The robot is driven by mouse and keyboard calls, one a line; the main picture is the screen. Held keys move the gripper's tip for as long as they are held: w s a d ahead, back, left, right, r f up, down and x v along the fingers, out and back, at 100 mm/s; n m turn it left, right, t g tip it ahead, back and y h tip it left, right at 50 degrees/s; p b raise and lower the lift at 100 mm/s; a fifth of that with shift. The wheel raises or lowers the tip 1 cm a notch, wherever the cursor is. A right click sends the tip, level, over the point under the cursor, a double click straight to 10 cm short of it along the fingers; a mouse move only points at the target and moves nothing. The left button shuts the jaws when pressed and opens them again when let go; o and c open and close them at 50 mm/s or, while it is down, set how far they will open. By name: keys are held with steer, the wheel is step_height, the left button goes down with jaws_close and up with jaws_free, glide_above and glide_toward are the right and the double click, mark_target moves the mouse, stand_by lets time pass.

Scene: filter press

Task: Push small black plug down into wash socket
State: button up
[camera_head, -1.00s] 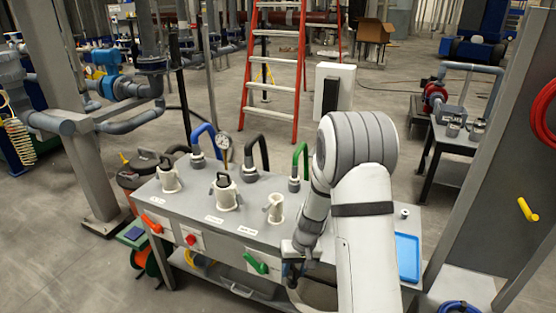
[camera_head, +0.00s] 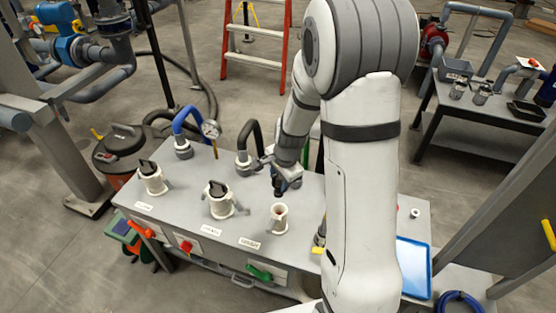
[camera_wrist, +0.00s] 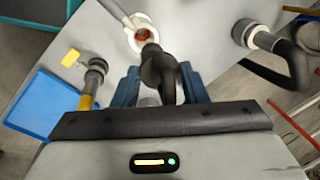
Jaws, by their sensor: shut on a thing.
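The small black plug (camera_wrist: 160,72) is held between the blue fingers of my gripper (camera_wrist: 160,90) in the wrist view. In the head view the plug is a dark shape at my gripper (camera_head: 280,184), just above and behind an open white socket (camera_head: 279,219). The wrist view shows this socket (camera_wrist: 139,35) beyond the plug, with a reddish inside. The plug appears apart from the socket. The label in front of the socket is too small to read, so I cannot confirm that it is the wash socket.
Two other white sockets hold black-topped plugs, one in the middle (camera_head: 219,202) and one at the left (camera_head: 153,179). Blue and black hoses (camera_head: 248,142) rise behind them. A blue tray (camera_head: 413,267) lies at the bench's right. A green handle (camera_head: 259,273) sits on the bench front.

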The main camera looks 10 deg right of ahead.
mark_target(281, 193)
steer(key=shift+f, duration=0.15)
steer(key=shift+s+d+f+b, duration=0.1)
steer(key=shift+s+f+b, duration=0.05)
steer(key=shift+f+b, duration=0.55)
step_height(281, 193, down, 5)
steer(key=b, duration=0.4)
steer(key=shift+d, duration=0.1)
steer(key=shift+r, duration=0.1)
stand_by(0.4)
steer(key=shift+f+b, duration=1.8)
steer(key=shift+f, duration=0.1)
steer(key=o, duration=1.1)
steer(key=shift+c, duration=0.2)
